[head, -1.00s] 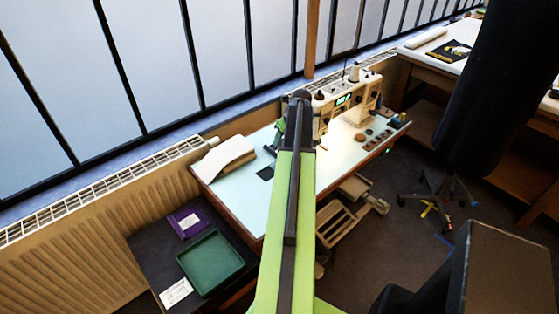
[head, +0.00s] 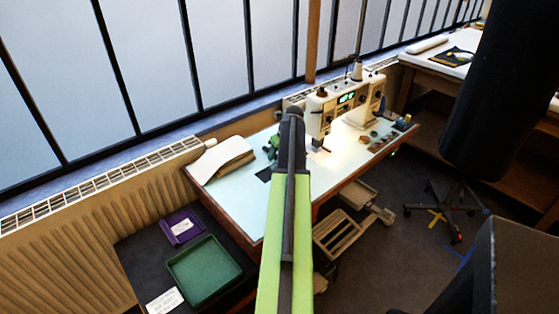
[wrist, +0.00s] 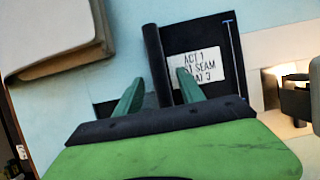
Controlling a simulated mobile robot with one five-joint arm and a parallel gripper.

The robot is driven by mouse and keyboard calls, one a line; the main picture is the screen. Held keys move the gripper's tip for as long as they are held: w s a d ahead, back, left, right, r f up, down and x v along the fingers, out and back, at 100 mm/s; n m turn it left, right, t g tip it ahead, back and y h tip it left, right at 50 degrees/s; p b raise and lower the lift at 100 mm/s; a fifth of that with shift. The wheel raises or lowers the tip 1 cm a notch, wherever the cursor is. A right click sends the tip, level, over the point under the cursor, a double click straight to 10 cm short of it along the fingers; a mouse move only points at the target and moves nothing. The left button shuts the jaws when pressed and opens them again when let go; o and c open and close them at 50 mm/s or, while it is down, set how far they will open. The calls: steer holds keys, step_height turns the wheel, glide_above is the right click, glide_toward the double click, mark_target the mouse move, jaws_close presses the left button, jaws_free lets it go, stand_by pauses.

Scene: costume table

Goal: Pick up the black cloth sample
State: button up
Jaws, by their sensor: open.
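The black cloth sample lies on the pale blue table top in the wrist view (wrist: 216,97), with a white label reading "ACT 1 ... SEAM" and a raised dark fold along its left side. My gripper (wrist: 158,88) is open and empty, its two green fingers on either side of that fold. The right finger overlaps the label's lower left; contact cannot be told. In the head view my gripper (head: 272,147) is small and partly behind my arm, over the table. A black patch (head: 264,174) shows beside my arm there; I cannot tell if it is the sample.
A cream stack (head: 222,160) lies left of my gripper. A white sewing machine (head: 340,105) stands to the right, with small items beyond it. A low dark stand holds a green tray (head: 204,271), a purple item (head: 181,227) and a white card (head: 165,300). Windows and a radiator line the back.

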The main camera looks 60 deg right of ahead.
steer(key=shift+r, duration=0.1)
jaws_close()
stand_by(0.3)
step_height(320, 180, up, 10)
steer(key=p, duration=1)
